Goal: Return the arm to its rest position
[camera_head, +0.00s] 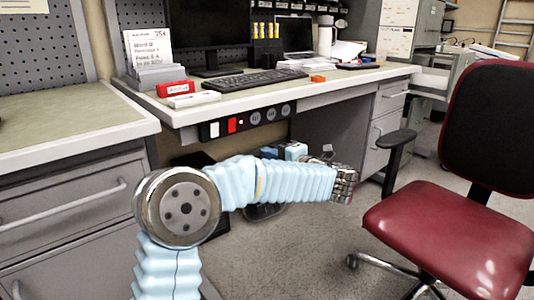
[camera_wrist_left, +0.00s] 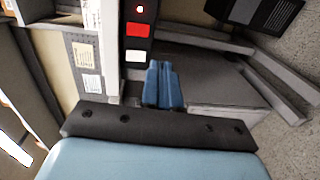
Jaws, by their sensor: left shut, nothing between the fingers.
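My left arm comes in from the lower left in the head view. Its pale blue ribbed sleeve runs to the right, below the desk's front edge, and ends at a metal joint. The fingers of my left gripper (camera_wrist_left: 163,86) show in the left wrist view as two blue fingers close together. They are shut and empty. Beyond them in that view is a dark panel with a red switch (camera_wrist_left: 137,29) and a white switch (camera_wrist_left: 136,56). My right gripper is in neither view.
The desk (camera_head: 300,86) carries a keyboard (camera_head: 254,79), a monitor and small items. A switch and socket panel (camera_head: 256,118) hangs under its front edge. A red chair (camera_head: 455,228) stands at the right. Cabinet drawers (camera_head: 70,205) are at the left. Some grey floor is clear.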

